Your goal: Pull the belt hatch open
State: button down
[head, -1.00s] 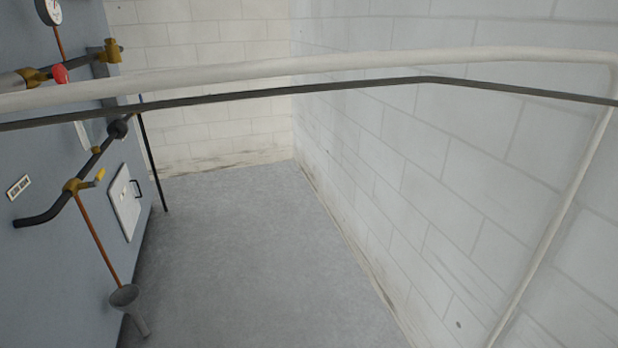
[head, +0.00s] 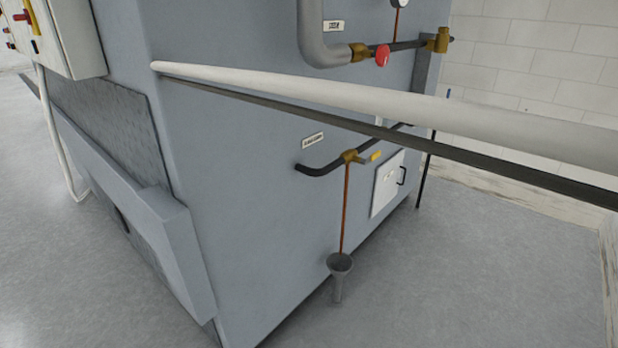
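A small white hatch (head: 386,184) sits low on the right face of the blue-grey machine (head: 240,150). It looks shut, lying flush with the machine's side. Its dark handle (head: 402,175) is on the hatch's right side. I take this for the belt hatch; no readable label marks it. My gripper is not in the head view, so its state and distance from the hatch do not show.
A white pipe (head: 390,103) and a dark bar (head: 390,136) cross the view in front of the machine. A brass valve (head: 350,156) and a funnel-topped drain (head: 340,265) are left of the hatch. Grey floor (head: 450,280) is clear at the right.

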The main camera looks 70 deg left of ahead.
aim_at(388, 176)
jog(key=u, duration=1.1)
jog(key=i, duration=1.55)
jog(key=u, duration=0.75)
jog(key=i, duration=0.7)
jog(key=z, duration=0.7)
jog(key=i, duration=1.3)
jog(key=u, duration=0.8)
jog(key=i, duration=0.25)
jog(key=u, duration=0.3)
